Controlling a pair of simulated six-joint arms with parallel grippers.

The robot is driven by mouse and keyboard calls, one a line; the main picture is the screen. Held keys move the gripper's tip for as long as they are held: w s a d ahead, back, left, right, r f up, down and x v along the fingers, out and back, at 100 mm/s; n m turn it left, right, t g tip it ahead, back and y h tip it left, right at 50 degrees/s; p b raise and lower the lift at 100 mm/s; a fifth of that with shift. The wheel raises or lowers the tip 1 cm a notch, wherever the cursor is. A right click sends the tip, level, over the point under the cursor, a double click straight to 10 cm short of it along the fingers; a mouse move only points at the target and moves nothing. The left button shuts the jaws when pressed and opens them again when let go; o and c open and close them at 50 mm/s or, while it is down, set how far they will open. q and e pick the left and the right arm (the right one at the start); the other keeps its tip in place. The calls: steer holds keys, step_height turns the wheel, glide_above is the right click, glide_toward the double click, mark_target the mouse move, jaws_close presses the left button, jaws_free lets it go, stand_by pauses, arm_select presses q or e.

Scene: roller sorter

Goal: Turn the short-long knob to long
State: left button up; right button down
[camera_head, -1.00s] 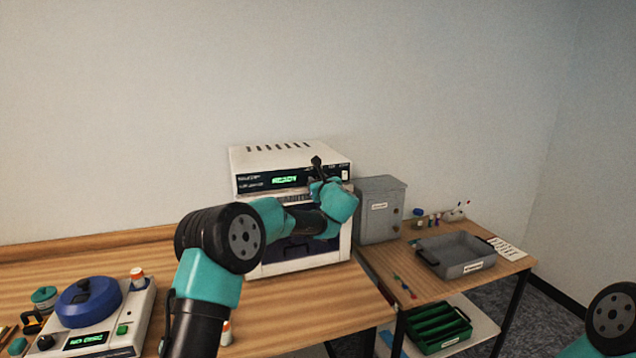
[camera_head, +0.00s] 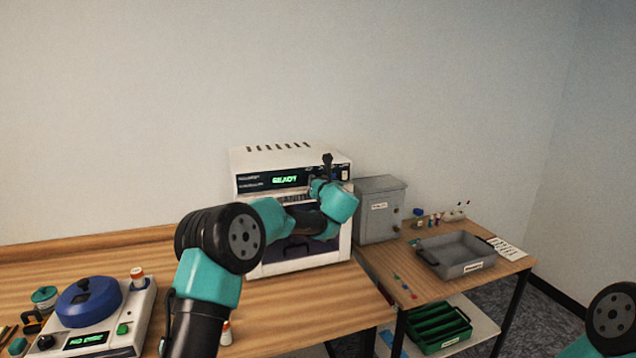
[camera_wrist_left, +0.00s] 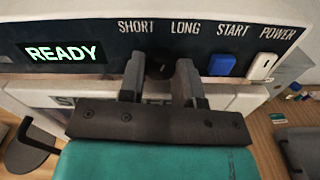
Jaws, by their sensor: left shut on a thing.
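The short-long knob (camera_wrist_left: 158,66) is a small dark knob on the black control strip, below the SHORT and LONG labels in the left wrist view. My left gripper (camera_wrist_left: 160,72) has one finger on each side of it and is shut on it. The fingers hide part of the knob, and I cannot tell which way its pointer faces. In the head view my left gripper (camera_head: 327,163) is at the right part of the panel of the white machine (camera_head: 258,158). The green display (camera_wrist_left: 65,53) reads READY. My right gripper is out of view.
A blue START button (camera_wrist_left: 222,65) and a white POWER switch (camera_wrist_left: 263,66) sit right of the knob. A grey box (camera_head: 381,188) stands close beside the machine. A grey tray (camera_head: 477,267) is on the right table. A centrifuge-like device (camera_head: 130,315) stands at front left.

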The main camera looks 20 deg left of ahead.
arm_select(q)
steer(key=shift+m, duration=1.1)
steer(key=o, duration=0.9)
steer(key=v, duration=1.7)
steer(key=shift+s+d, duration=0.1)
steer(key=shift+s, duration=0.1)
